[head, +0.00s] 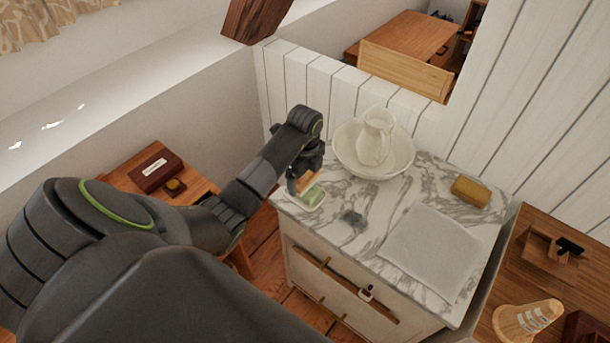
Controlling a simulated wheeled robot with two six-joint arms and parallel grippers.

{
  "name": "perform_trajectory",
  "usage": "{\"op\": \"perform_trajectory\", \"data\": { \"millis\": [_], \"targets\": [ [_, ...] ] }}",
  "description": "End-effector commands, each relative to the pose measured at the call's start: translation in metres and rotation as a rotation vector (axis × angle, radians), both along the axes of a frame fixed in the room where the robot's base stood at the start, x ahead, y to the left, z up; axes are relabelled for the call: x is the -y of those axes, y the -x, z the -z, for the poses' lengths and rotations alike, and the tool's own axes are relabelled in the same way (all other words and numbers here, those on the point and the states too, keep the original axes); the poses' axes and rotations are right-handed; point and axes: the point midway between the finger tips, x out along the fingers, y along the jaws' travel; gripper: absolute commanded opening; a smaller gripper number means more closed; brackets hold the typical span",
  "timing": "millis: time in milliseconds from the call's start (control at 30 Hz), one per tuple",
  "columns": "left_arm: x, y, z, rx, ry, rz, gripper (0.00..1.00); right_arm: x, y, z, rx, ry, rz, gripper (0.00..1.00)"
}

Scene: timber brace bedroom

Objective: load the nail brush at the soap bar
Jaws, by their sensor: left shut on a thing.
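My left gripper (301,184) reaches over the left front corner of the marble washstand top and points down. It is shut on the nail brush (307,179), of which a small strip of orange-brown wood shows; the fingers hide the rest. The pale green soap bar (314,196) lies right below the brush, in a small whitish dish (292,200) at the washstand's left edge. The brush overlaps the soap in the picture; I cannot tell whether its bristles touch it. My right gripper is not in view.
A white jug (375,136) stands in a basin (345,155) behind the gripper. A grey cloth (432,252) and a yellow-brown block (470,190) lie to the right on the marble. A small dark grey item (353,219) lies close to the soap. Bare marble (400,200) lies between.

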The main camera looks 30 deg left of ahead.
Motion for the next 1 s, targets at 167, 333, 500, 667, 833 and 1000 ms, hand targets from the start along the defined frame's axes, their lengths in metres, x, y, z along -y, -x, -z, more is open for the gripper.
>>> {"op": "perform_trajectory", "data": {
  "millis": [167, 333, 500, 667, 833, 1000],
  "targets": [
    [0.000, -0.001, -0.020, 0.002, -0.001, 0.000, 0.68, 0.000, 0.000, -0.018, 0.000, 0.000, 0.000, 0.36],
    [0.000, -0.001, -0.034, 0.002, -0.001, 0.000, 0.68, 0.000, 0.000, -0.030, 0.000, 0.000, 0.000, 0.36],
    [0.000, -0.001, -0.048, 0.003, -0.001, 0.000, 0.68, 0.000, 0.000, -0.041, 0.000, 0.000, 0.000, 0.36],
    [0.000, -0.001, -0.059, 0.003, -0.001, 0.000, 0.68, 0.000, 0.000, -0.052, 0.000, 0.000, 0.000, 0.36],
    [0.000, -0.001, -0.061, 0.003, -0.001, 0.000, 0.68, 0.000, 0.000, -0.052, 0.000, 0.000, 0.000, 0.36],
    [0.000, -0.001, -0.060, 0.003, -0.001, 0.000, 0.68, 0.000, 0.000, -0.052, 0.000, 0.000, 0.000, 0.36]
  ]
}}
